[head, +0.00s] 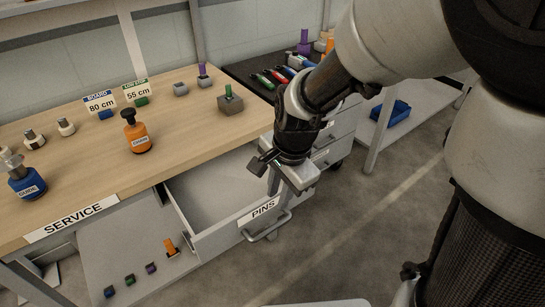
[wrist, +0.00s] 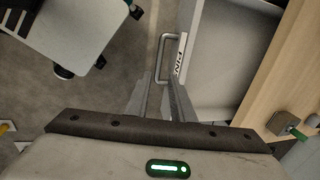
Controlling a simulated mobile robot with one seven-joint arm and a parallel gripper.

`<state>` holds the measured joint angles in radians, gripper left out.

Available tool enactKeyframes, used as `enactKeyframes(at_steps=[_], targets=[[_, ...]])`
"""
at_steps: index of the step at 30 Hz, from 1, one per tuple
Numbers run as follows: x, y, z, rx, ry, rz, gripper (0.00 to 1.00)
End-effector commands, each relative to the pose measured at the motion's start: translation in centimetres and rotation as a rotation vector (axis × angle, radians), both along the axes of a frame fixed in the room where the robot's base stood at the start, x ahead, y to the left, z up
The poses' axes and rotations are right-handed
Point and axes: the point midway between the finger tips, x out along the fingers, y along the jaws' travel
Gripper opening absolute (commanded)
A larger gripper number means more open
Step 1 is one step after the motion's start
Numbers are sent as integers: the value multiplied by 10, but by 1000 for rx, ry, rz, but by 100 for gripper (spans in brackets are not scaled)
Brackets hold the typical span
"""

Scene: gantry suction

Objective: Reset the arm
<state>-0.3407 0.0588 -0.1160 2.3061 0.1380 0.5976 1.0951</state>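My gripper (head: 266,173) hangs above the front right of an open drawer labelled PINS (head: 205,240). In the wrist view its two fingers (wrist: 159,85) stand apart with bare floor showing between them, so it is open and empty. The drawer's handle (wrist: 163,58) shows just beyond the fingertips in the wrist view, and the PINS label is partly covered by a finger. My gripper appears apart from the handle. The drawer's visible inside looks empty.
The wooden SERVICE bench (head: 185,125) holds an orange bottle (head: 136,134), a blue bottle (head: 26,181), and a grey block with a green pin (head: 230,101). A dark-topped cart (head: 330,160) stands behind my arm. A blue bin (head: 390,112) sits on a low shelf. Floor at right is clear.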

Motion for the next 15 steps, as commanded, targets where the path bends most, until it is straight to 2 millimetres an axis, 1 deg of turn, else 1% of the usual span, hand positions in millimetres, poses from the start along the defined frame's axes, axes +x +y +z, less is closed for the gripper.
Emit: enactKeyframes(at_steps=[11,13,14,15], targets=[[-1,-1,4,0,-5,9,22],[-3,-5,13,-3,-23,41,22],[-4,-8,20,-6,-37,65,22],[-7,-13,31,-12,-60,109,22]])
